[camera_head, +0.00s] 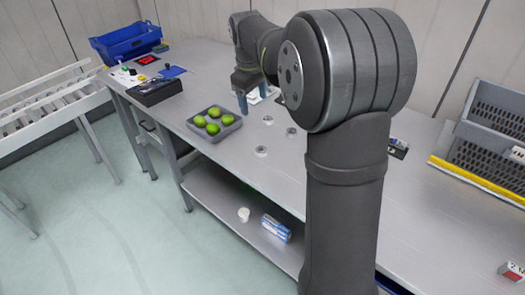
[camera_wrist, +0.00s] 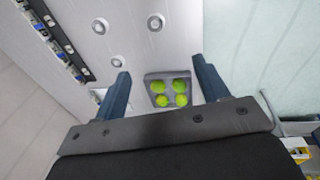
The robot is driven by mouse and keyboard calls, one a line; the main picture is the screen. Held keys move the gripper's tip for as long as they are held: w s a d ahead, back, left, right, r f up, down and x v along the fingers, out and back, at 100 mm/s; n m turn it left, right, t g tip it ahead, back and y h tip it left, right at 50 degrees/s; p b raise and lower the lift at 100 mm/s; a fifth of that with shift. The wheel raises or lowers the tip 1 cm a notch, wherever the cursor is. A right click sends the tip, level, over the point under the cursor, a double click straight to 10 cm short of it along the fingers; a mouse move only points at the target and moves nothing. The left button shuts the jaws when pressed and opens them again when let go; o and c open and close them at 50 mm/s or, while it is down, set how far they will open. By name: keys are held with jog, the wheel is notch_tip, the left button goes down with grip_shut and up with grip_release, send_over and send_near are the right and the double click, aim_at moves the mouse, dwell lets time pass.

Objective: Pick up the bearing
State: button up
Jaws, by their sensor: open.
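Several small ring-shaped metal bearings lie flat and apart on the grey table. In the head view one bearing (camera_head: 261,151) is nearest the front edge, another bearing (camera_head: 291,132) is to its right, and a third bearing (camera_head: 268,119) is farther back. The wrist view shows bearings at upper left (camera_wrist: 99,25), upper middle (camera_wrist: 155,22) and just beyond the left finger (camera_wrist: 118,61). My gripper (camera_head: 251,99) is open and empty, pointing down above the table behind the tray. Its two blue fingers (camera_wrist: 162,72) are wide apart in the wrist view, with no bearing between them.
A grey tray (camera_head: 194,132) with several green round fruits stands left of the bearings. A black device (camera_head: 154,91) and blue crate (camera_head: 126,41) are at far left. Grey crates (camera_head: 480,150) stand at right. My arm hides part of the table.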

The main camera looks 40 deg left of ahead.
jog(key=w+a+f+g, duration=0.2)
jog(key=w+f, duration=0.3)
send_over(261, 150)
jog(key=shift+h, duration=0.4)
jog(key=f, duration=1.2)
jog(key=shift+s+a+f, duration=0.15)
jog(key=shift+s+f, duration=0.05)
jog(key=shift+f, duration=0.2)
jog(key=shift+w+f, duration=0.15)
jog(key=shift+f, duration=1.2)
jog(key=shift+w+f, duration=0.1)
jog(key=shift+f, duration=1.2)
jog(key=c, duration=1.1)
jog(key=shift+r, duration=0.15)
